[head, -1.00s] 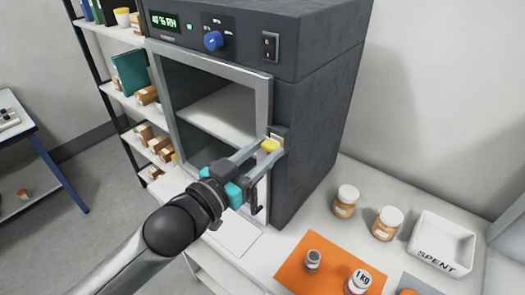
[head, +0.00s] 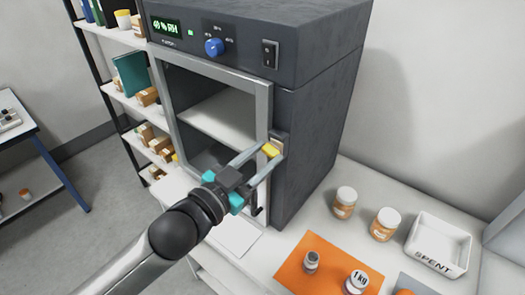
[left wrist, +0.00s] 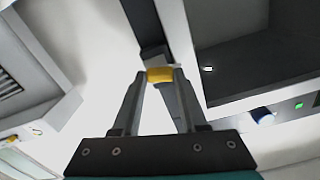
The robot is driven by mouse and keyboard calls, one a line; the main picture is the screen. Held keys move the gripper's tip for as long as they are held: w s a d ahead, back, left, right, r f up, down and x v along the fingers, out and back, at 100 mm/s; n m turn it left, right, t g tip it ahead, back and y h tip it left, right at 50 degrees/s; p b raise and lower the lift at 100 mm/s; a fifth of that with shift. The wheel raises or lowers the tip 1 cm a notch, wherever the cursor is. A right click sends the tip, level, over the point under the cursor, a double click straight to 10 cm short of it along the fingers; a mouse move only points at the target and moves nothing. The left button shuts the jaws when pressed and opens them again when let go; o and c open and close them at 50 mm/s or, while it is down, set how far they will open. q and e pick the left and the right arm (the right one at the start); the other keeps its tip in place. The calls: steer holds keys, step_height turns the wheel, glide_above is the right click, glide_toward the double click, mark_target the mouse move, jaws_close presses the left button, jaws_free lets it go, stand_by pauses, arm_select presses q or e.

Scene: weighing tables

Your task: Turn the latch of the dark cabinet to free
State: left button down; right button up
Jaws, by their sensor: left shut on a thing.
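The dark cabinet (head: 312,130) stands on the white table, with a grey-framed glass door (head: 262,108) on its front. The yellow latch (head: 271,150) sits at the door's right edge, partway up. My left gripper (head: 268,152) reaches it from the front and is shut on it. In the left wrist view the yellow latch (left wrist: 160,75) lies between the two fingertips (left wrist: 160,77). The door looks closed against the cabinet. The latch's exact angle is hard to tell behind the fingers. My right gripper is not in view.
On the table to the right are two orange-labelled jars (head: 385,224), a white tray marked SPENT (head: 437,246), and an orange mat (head: 300,277) bearing a 1 KG weight (head: 357,282) and a small jar (head: 311,262). A shelf rack (head: 120,97) stands left of the cabinet.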

arm_select(q)
steer(key=m+p, duration=0.1)
steer(key=m, duration=0.2)
steer(key=shift+r+m+p, duration=0.1)
steer(key=shift+m+p, duration=0.2)
steer(key=shift+p, duration=0.1)
steer(key=m+p, duration=0.1)
steer(key=m, duration=0.2)
steer(key=shift+m, duration=0.4)
steer(key=m+p, duration=0.1)
steer(key=m, duration=0.2)
steer(key=shift+m, duration=0.3)
steer(key=shift+m+p, duration=0.55)
steer(key=shift+m, duration=1.35)
steer(key=shift+c, duration=2.2)
jaws_free()
steer(key=shift+s+f, duration=0.1)
steer(key=shift+f, duration=0.1)
